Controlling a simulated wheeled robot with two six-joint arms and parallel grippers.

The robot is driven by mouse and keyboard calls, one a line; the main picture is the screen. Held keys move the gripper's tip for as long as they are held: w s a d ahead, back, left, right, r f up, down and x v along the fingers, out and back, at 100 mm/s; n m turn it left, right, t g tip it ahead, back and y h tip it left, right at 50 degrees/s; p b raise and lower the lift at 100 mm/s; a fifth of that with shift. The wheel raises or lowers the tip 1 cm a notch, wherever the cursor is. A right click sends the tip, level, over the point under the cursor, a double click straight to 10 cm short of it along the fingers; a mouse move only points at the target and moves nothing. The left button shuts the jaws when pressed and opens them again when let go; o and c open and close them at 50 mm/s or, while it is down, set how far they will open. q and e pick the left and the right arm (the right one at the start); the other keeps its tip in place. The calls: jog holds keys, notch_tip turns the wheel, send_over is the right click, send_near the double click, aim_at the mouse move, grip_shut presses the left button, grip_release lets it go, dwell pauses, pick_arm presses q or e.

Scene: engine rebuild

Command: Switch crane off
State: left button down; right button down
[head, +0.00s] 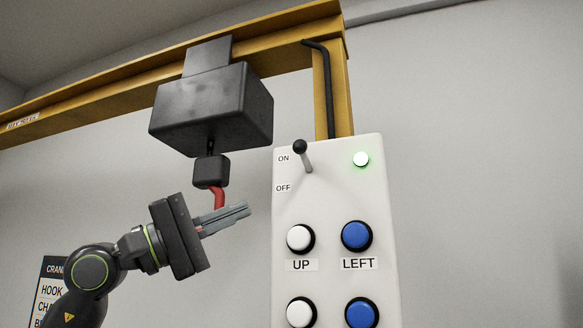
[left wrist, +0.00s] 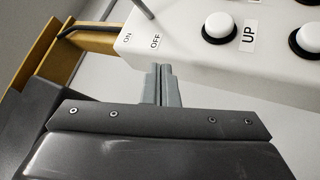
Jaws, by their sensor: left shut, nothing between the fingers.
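The white crane control box (head: 332,200) stands right of centre in the head view. Its lever switch (head: 303,157) has a black knob and points up beside the ON label. The OFF label (head: 283,188) is below it. A green-white lamp (head: 361,159) glows at the upper right of the panel. My left gripper (head: 247,209) is shut and empty, left of the box and lower than the lever, apart from it. In the left wrist view the fingers (left wrist: 161,84) are together near the box edge, with part of the lever (left wrist: 144,8) at the top. My right gripper is not visible.
The yellow crane beam (head: 130,78) carries a dark hoist (head: 212,108) with a red hook (head: 217,196) hanging behind my left gripper. UP (head: 300,238) and LEFT (head: 356,236) buttons, with more below, are under the lever. A sign (head: 49,285) is at lower left.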

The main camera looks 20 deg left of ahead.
aim_at(304, 158)
pick_arm(q)
jog(key=s+d+r+m, duration=0.1)
jog(key=s+r+m, duration=0.3)
jog(key=s, duration=0.2)
jog(key=shift+s+r+t, duration=0.25)
jog(key=shift+t, duration=0.15)
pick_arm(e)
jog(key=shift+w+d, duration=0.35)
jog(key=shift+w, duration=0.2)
